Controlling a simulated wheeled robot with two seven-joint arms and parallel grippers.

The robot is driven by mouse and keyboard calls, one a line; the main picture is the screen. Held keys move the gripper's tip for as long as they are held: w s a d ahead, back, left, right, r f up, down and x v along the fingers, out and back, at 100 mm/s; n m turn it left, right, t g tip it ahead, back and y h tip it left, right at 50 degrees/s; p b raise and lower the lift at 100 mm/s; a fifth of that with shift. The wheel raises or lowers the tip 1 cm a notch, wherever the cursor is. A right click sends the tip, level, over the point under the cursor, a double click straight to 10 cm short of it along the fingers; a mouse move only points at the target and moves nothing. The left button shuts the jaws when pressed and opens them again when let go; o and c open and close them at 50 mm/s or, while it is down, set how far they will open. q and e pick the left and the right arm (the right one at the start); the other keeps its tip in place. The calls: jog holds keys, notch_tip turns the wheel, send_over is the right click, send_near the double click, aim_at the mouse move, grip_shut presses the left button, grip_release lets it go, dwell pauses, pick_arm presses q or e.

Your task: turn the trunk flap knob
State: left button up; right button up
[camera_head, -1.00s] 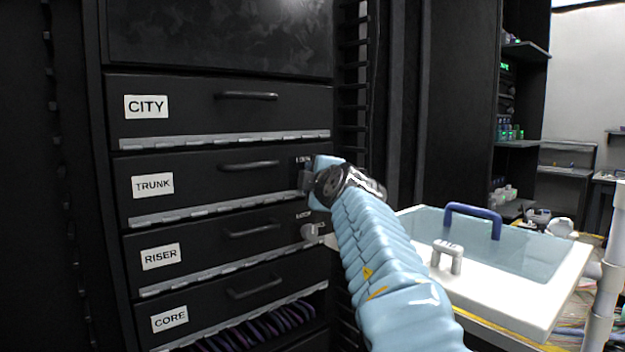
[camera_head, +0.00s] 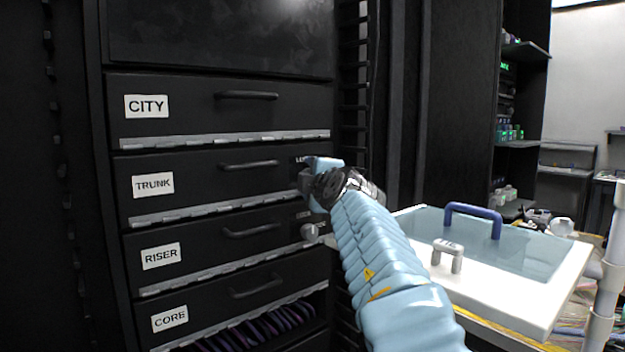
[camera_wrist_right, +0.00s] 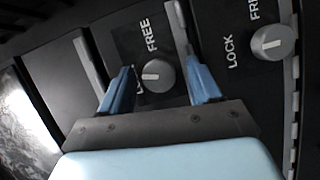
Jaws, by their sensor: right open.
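The trunk flap (camera_head: 200,182) is a black drawer-like panel labelled TRUNK, with a dark handle (camera_head: 249,165). My right gripper (camera_head: 308,181) is at the right end of this flap and hides its knob in the head view. In the right wrist view the grey round knob (camera_wrist_right: 157,76) lies between the two blue fingers of my open right gripper (camera_wrist_right: 160,88). A gap shows on both sides of the knob. Its white mark points toward the partly hidden LOCK lettering, with FREE on the other side. My left gripper is out of view.
The CITY flap (camera_head: 200,110) is above and the RISER flap (camera_head: 195,250) below. The riser knob (camera_head: 309,231) sits close under my gripper. The CORE flap (camera_head: 200,310) has cables beneath it. A white table (camera_head: 520,318) with a blue-handled clear lid (camera_head: 535,250) stands at right.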

jog(key=shift+s, duration=0.15)
pick_arm(q)
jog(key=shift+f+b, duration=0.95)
jog(key=shift+b, duration=0.05)
pick_arm(e)
jog(key=v, duration=1.3)
jog(key=shift+s, duration=0.3)
jog(key=shift+d, duration=0.1)
